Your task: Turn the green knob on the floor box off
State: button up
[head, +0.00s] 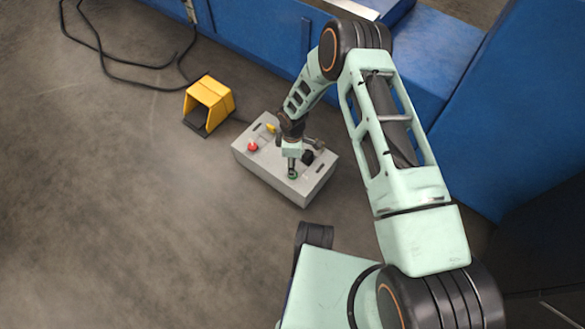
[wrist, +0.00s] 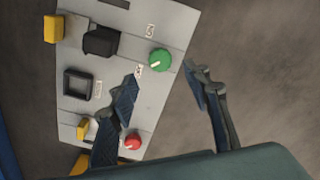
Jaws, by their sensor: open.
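The floor box (head: 262,176) is light grey and sits on the floor in the head view; its panel (wrist: 175,25) fills the upper left of the wrist view. The green knob (wrist: 159,59) is round with a white pointer mark, near the panel's right edge. It shows as a small green spot in the head view (head: 292,175). My gripper (wrist: 161,78) is open over the box, its fingers spread. In the wrist view the knob appears between and slightly beyond the fingertips, nearer the upper edge of the gap. Contact with it cannot be told.
A red knob (wrist: 132,142) is partly beside my left finger; it also shows in the head view (head: 252,146). Black and yellow parts share the panel. A yellow foot pedal (head: 210,100) stands left of the box. Blue machinery (head: 260,30) is behind; the left floor is clear apart from cables.

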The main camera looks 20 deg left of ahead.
jog(key=shift+r, duration=2.7)
